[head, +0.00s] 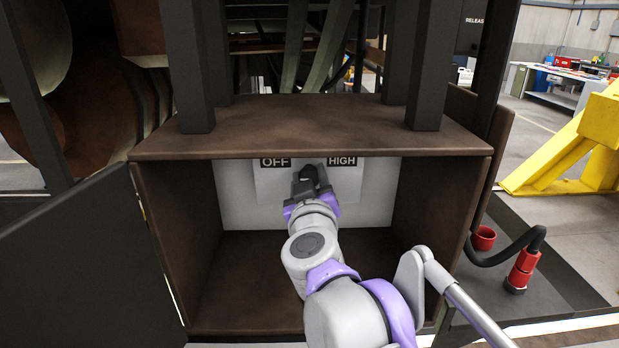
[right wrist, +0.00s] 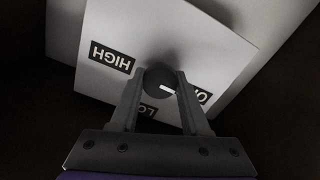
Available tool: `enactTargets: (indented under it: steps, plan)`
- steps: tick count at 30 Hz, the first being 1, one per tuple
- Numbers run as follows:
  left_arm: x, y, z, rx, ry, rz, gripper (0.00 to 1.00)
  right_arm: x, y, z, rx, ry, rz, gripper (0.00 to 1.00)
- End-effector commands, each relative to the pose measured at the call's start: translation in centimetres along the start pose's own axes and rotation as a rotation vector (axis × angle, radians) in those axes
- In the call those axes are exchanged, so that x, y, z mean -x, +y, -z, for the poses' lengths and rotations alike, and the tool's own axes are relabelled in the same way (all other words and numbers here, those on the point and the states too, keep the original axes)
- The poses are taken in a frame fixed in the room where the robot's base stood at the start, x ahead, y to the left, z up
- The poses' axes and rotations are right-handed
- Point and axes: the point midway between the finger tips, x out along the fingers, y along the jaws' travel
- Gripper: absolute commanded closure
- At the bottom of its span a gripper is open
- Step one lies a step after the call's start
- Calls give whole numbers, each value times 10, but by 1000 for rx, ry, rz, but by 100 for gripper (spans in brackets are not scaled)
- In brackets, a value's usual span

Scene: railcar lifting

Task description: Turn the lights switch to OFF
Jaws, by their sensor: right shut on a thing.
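The lights switch is a dark round knob (right wrist: 158,76) on a pale panel (right wrist: 185,40) inside an open brown box. The right wrist view shows HIGH (right wrist: 112,58) on one side, a partly hidden OFF label (right wrist: 203,96) on the other, and a partly covered LOW label (right wrist: 148,110). The knob's white mark points toward the OFF label. My right gripper (right wrist: 157,92) is shut on the knob, one finger on each side. In the head view my right gripper (head: 311,182) hides the knob, below and between OFF and HIGH. My left gripper is out of view.
The brown box (head: 310,137) surrounds my right arm with side walls, top and floor. Its dark door (head: 85,260) hangs open at left. A red connector with a black cable (head: 522,268) stands at right, and a yellow stand (head: 575,150) is beyond.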

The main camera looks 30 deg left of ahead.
Motion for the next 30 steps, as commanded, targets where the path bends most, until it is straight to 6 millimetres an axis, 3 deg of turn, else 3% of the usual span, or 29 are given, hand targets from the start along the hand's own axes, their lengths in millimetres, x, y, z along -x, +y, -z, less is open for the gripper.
enactTargets:
  steps: [19, 20, 21, 24, 30]
  plan:
    - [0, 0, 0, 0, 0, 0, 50, 0, 0, -1, 52, 0, 1, 100]
    - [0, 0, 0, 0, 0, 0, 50, 0, 0, -1, 52, 0, 1, 50]
    - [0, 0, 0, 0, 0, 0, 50, 0, 0, -1, 51, 0, 1, 43]
    - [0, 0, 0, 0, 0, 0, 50, 0, 0, 0, 51, 0, 0, 25]
    - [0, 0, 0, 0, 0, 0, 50, 0, 0, 0, 50, 0, 0, 24]
